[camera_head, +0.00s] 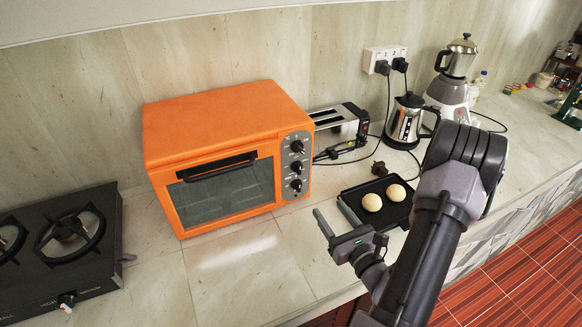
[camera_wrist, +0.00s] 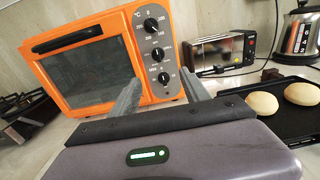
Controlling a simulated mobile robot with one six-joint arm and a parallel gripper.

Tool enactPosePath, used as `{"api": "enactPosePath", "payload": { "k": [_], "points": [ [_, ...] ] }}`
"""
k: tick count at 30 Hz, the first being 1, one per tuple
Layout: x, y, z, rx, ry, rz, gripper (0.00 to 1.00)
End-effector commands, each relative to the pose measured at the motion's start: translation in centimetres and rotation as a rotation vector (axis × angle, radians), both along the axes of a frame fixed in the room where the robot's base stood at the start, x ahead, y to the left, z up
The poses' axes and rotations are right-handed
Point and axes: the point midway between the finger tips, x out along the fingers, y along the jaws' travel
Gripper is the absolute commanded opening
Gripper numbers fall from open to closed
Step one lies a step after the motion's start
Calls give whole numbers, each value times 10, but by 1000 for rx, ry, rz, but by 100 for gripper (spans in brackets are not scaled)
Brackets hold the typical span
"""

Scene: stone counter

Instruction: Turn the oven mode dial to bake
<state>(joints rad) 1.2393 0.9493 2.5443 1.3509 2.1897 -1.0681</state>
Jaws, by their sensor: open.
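An orange oven (camera_head: 205,127) stands on the counter with its door shut. Its grey panel on the right side of the front bears three black dials in a column: the top dial (camera_head: 297,146), the middle dial (camera_head: 296,167) and the bottom dial (camera_head: 296,185). In the wrist view, °C and numbers show by the top dial (camera_wrist: 150,24); the middle dial (camera_wrist: 158,53) has markings too small to read; MIN shows near the bottom dial (camera_wrist: 164,77). My gripper (camera_head: 334,214) is open and empty, in front of and below the panel, apart from the dials.
A black tray (camera_head: 385,215) with two round buns lies right of my gripper. A toaster (camera_head: 340,128), kettle (camera_head: 406,121) and blender (camera_head: 452,80) stand behind it. A gas stove (camera_head: 60,250) is at left. The counter before the oven is clear.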

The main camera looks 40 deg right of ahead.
Motion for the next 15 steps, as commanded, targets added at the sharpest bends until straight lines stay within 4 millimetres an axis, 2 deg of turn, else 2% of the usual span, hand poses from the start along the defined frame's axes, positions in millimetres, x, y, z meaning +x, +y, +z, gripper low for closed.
{"api": "enactPosePath", "payload": {
  "k": [3, 6, 13, 15],
  "points": [
    [26, -3, 0, -7, -4, 10, 54],
    [34, -7, -11, -18, -3, 16, 54],
    [56, -10, -10, -11, -8, 12, 54],
    [80, -14, -9, -12, -8, 16, 54]
  ]
}}
